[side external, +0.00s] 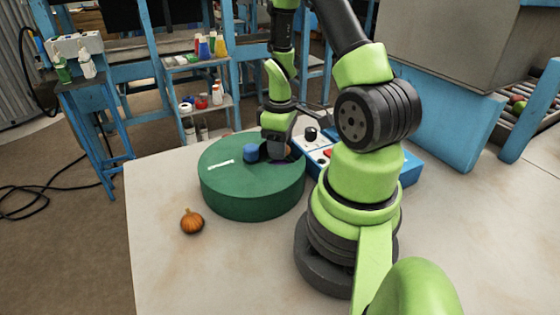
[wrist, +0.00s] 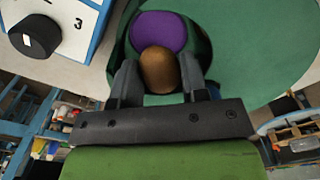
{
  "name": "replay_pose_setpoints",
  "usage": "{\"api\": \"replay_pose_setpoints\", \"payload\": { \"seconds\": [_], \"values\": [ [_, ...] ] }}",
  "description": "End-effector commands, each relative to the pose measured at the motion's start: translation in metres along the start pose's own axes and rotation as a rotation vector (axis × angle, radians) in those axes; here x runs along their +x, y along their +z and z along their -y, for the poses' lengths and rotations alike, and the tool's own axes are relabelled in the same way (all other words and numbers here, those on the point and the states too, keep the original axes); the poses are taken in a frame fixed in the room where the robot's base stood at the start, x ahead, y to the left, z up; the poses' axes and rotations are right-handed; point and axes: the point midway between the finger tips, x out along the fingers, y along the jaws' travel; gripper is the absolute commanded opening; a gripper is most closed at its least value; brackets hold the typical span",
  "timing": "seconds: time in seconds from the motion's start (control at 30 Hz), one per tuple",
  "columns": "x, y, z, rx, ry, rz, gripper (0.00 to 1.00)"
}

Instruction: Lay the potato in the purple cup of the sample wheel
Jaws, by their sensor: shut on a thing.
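The sample wheel (side external: 250,195) is a thick green drum on the pale table. Its purple cup (wrist: 158,28) is a round purple patch in the wrist view. The brown potato (wrist: 159,70) sits between the two fingers of my gripper (wrist: 158,82), which is shut on it. The potato covers the near edge of the purple cup in that view; I cannot tell whether it touches the cup. In the side view my gripper (side external: 276,150) is low over the back right part of the wheel, hiding most of the potato and purple cup.
A blue piece (side external: 251,152) on the wheel stands just left of my gripper. A blue and white box with knobs (side external: 318,148) is close behind and right of the wheel. An orange-brown onion-like thing (side external: 191,221) lies on the table, front left. The table's left front is otherwise clear.

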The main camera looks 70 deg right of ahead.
Motion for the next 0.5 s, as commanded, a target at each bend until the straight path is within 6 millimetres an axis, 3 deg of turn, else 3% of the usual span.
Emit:
{"api": "replay_pose_setpoints", "payload": {
  "seconds": [0.5],
  "values": [
    [0.045,0.0,0.0,0.0,-0.001,0.0,0.18]
  ]
}}
